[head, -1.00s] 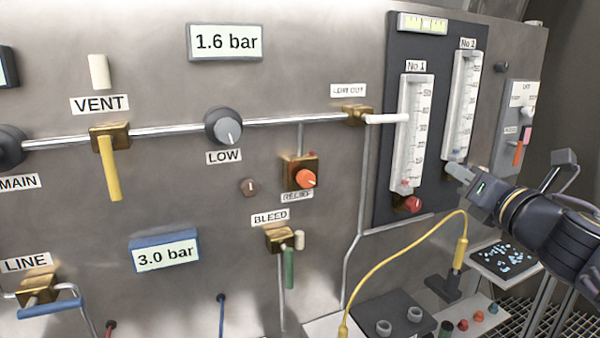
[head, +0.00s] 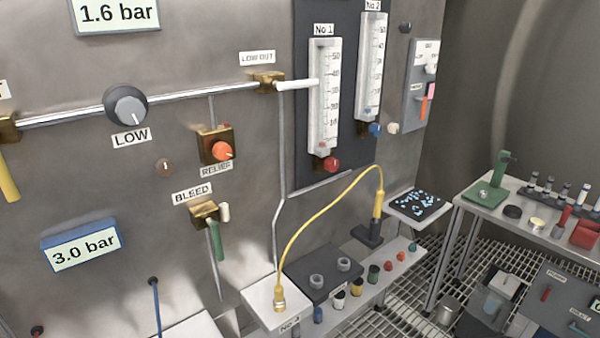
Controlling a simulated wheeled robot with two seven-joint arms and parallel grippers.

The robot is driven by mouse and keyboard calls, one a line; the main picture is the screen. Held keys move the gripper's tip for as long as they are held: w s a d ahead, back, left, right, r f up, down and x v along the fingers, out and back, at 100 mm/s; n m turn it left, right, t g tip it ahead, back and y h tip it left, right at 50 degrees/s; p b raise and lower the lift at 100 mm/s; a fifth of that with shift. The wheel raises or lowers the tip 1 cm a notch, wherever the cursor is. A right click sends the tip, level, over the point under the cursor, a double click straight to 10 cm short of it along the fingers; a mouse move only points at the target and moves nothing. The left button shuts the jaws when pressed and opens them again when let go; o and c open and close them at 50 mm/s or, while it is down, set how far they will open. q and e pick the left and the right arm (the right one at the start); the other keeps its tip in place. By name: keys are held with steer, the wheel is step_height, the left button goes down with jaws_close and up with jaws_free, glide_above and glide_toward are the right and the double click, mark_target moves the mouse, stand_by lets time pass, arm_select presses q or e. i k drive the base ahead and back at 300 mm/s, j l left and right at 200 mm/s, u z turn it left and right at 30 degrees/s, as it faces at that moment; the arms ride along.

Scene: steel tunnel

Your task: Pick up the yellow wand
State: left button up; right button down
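The yellow wand (head: 378,204) stands upright in a dark holder (head: 367,236) on the narrow shelf below the flowmeters. A yellow hose (head: 318,218) arches from its top down to a brass fitting (head: 279,300) at the shelf's left end. Neither of my grippers shows in the head view now, and nothing covers the wand.
A dark block with two grey rings (head: 323,274) and several small coloured caps sit on the shelf left and front of the wand. A tray of blue bits (head: 419,204) is close on its right. A bench (head: 478,203) with a green stand is farther right, beyond grated floor.

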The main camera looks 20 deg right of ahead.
mark_target(380, 192)
steer(key=i+l+u, duration=0.15)
steer(key=l, duration=0.45)
steer(key=i+l+u, duration=0.2)
steer(key=l, duration=0.45)
steer(key=l+u, duration=0.15)
steer(key=l, duration=0.45)
